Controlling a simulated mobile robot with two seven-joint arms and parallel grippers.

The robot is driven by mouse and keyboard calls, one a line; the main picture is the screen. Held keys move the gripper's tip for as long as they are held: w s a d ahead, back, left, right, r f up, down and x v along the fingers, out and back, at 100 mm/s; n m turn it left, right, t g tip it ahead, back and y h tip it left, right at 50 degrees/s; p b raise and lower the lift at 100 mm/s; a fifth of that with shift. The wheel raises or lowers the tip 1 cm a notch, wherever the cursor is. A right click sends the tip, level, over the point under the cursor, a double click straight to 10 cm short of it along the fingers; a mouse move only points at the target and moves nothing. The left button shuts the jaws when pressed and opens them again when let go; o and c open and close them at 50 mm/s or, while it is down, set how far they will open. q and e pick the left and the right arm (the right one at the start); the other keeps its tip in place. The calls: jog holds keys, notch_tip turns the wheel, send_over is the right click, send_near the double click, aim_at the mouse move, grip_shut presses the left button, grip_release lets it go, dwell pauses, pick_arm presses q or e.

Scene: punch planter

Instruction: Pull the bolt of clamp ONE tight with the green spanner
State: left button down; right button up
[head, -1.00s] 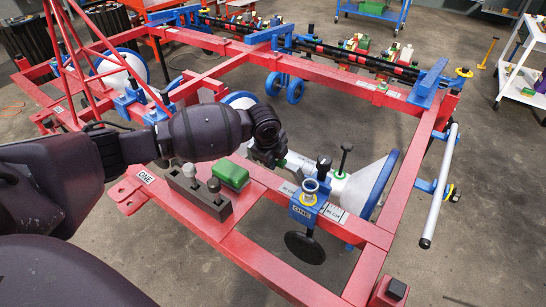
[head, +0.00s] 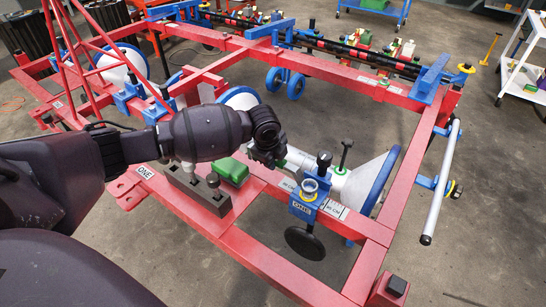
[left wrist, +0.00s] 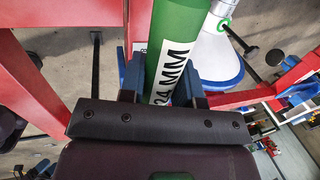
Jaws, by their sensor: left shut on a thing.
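My left gripper (left wrist: 163,82) is shut on the green spanner (left wrist: 170,60), whose handle carries a white label reading 24 MM. In the head view this gripper (head: 268,155) is beyond the green box, left of clamp ONE; the spanner is mostly hidden there by my arm. Clamp ONE (head: 303,209) is a blue block labelled ONE on the near red rail, with a ring-shaped top and a black knob behind it. A dark round disc (head: 305,243) hangs below it. I cannot tell whether the spanner touches the bolt. My right gripper is not in view.
A dark socket holder (head: 197,195) and a green box (head: 231,171) sit on the near rail. A white cone with a blue disc (head: 383,183) stands right of clamp ONE. Red frame rails (head: 415,160) surround the spot. A white trolley (head: 522,82) is far right.

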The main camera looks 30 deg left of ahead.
pick_arm(q)
jog(key=shift+f+b, duration=0.3)
jog(key=shift+f, duration=0.8)
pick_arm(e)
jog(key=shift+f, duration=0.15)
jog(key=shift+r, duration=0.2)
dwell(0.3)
pick_arm(q)
jog(key=shift+w, duration=0.25)
jog(key=shift+w+d+f+m+b, duration=0.1)
jog(key=shift+w+m+b, duration=0.25)
jog(key=shift+m, duration=0.25)
jog(key=shift+w+m+h, duration=0.3)
jog(key=shift+w+m, duration=0.2)
jog(key=shift+w, duration=0.15)
jog(key=w+d+m+g+h+b, duration=0.1)
jog(key=w+d+m+h+b, duration=0.1)
jog(key=w+d+m+b, duration=0.4)
jog(key=w+m, duration=0.2)
jog(key=m, duration=0.1)
jog(key=shift+d+m, duration=0.25)
jog(key=shift+m, duration=0.15)
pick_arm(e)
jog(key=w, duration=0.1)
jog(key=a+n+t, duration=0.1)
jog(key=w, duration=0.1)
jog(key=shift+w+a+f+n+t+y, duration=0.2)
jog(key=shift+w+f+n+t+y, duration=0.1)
